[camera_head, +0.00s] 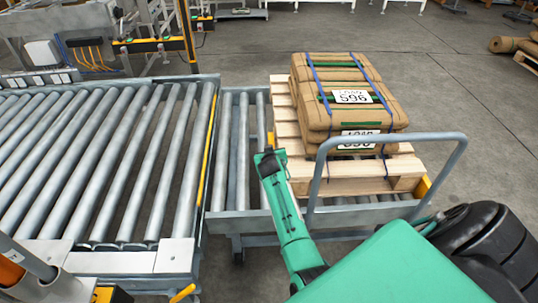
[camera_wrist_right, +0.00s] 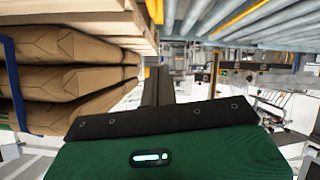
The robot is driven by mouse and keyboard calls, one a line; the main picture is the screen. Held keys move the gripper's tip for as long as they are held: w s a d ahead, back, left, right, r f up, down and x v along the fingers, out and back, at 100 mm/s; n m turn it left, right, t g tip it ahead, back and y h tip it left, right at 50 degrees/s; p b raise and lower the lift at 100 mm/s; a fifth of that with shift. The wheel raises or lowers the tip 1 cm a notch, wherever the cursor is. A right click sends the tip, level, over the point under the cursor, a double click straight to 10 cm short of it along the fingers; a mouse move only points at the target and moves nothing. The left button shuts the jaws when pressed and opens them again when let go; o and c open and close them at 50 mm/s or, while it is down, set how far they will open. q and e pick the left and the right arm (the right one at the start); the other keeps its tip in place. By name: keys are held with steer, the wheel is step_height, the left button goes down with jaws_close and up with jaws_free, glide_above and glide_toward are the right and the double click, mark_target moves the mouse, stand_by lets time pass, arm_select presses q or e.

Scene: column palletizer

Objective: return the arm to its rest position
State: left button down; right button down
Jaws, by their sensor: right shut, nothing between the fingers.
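My right arm reaches up from the bottom of the head view, and its green end with the right gripper (camera_head: 269,158) is just left of the loaded pallet. In the right wrist view the right gripper (camera_wrist_right: 158,85) is a dark upright shape beyond the black plate, shut with nothing held. Brown sacks (camera_head: 340,92) with blue and green straps and white labels lie stacked on a wooden pallet (camera_head: 397,171). The sacks (camera_wrist_right: 60,80) fill the left of the right wrist view, apart from the gripper. My left gripper is in neither view.
A grey roller conveyor (camera_head: 110,165) fills the left, with a narrower roller section (camera_head: 240,140) beside the pallet. A grey tubular rail (camera_head: 390,137) arches in front of the pallet. Open concrete floor (camera_head: 460,80) lies behind and right.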

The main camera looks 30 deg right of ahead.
steer(key=shift+s, duration=0.1)
steer(key=s+a+r+n+g+y, duration=0.15)
steer(key=s+a, duration=0.55)
steer(key=s, duration=0.7)
steer(key=s+a+n+g+y, duration=0.3)
steer(key=s+a, duration=0.5)
steer(key=s, duration=0.6)
steer(key=s+a+r+n+g+y, duration=0.1)
steer(key=s+a+n+g+y, duration=0.15)
steer(key=s+a, duration=0.85)
steer(key=s+d+f+g, duration=0.1)
steer(key=s+d+f, duration=0.1)
steer(key=f, duration=1.3)
steer(key=s+d+f, duration=0.2)
steer(key=f, duration=1.3)
steer(key=s+d+f+g, duration=0.1)
steer(key=s+d+f, duration=0.2)
steer(key=s+f, duration=1.6)
steer(key=shift+s+d+f+g, duration=0.15)
steer(key=shift+d+f+g, duration=0.05)
steer(key=shift+f+g, duration=0.1)
